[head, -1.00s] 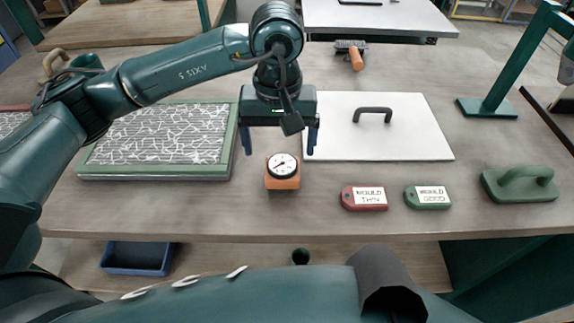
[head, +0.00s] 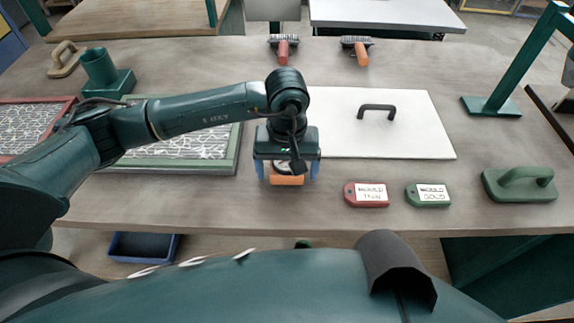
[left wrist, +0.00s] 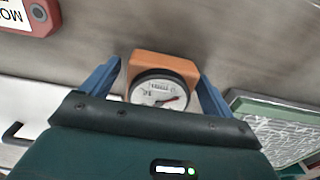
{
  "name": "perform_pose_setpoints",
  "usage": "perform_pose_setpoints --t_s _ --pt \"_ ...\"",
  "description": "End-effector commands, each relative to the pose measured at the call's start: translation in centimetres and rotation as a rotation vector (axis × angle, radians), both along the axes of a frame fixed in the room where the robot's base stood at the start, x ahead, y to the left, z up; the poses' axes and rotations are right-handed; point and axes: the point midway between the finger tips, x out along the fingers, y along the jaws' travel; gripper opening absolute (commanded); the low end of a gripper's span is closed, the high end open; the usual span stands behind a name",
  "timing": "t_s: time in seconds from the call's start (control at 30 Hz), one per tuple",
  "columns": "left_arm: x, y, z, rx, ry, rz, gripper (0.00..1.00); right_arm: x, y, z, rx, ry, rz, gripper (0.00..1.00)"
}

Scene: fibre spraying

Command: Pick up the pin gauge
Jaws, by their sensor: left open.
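The pin gauge is an orange block with a round white dial. In the head view the pin gauge (head: 287,180) stands on the table near its front edge, partly hidden under my left gripper (head: 287,172). In the left wrist view the gauge (left wrist: 163,68) sits between the two blue fingers of my left gripper (left wrist: 160,78), its dial facing the camera. The fingers are open, one on each side of the gauge, with a visible gap on both sides. My right gripper does not show.
A white board with a black handle (head: 400,140) lies right of the gauge. A green-framed tray (head: 170,172) lies left. A red tag (head: 352,195), a green tag (head: 412,196) and a green float (head: 520,188) lie along the front right. Two brushes (head: 283,50) lie at the back.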

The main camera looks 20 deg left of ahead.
Motion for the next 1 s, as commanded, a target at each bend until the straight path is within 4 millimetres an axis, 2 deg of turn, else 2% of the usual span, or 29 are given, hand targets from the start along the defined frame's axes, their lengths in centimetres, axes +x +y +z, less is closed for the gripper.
perform_pose_setpoints --t_s 0.07,0.67,0.9,1.0 --pt "0.01 -0.02 0.03 0.000 0.000 0.000 0.82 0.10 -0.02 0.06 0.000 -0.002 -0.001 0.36" --pt "0.01 -0.01 0.08 0.000 -0.001 0.001 0.33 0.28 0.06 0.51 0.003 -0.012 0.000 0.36" --pt "0.07 -0.02 0.23 -0.001 -0.002 0.001 0.32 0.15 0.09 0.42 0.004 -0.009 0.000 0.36" --pt "0.17 -0.04 0.95 -0.002 -0.006 0.001 0.32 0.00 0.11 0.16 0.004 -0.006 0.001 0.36"
